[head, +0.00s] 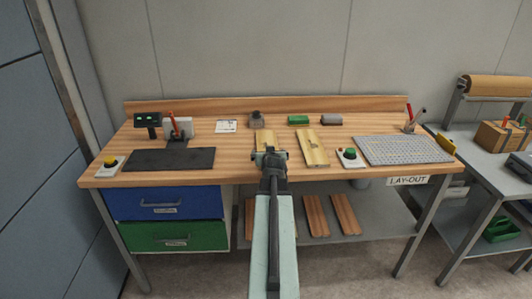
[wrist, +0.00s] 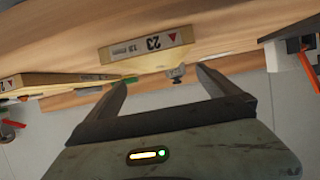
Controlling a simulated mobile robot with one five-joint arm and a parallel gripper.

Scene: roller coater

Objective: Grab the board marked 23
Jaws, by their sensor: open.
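The board marked 23 (wrist: 148,46) is a pale yellow wooden board with a grey label strip on its end, seen upside down in the wrist view. In the head view this board (head: 264,137) lies on the workbench just beyond my gripper (head: 270,156), which partly hides it. My gripper also shows in the wrist view (wrist: 162,80), its two fingers spread and empty. The board's end is in front of the fingers, apart from them. A second similar board (head: 312,148) lies to the right; in the wrist view it is at the left (wrist: 60,82), its label unreadable.
On the workbench (head: 230,177) are a black mat (head: 170,159), a red-handled device (head: 175,128), a green-button box (head: 349,157) beside the second board, and a perforated grey plate (head: 403,150). Reddish-brown boards (head: 316,215) lie on the lower shelf.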

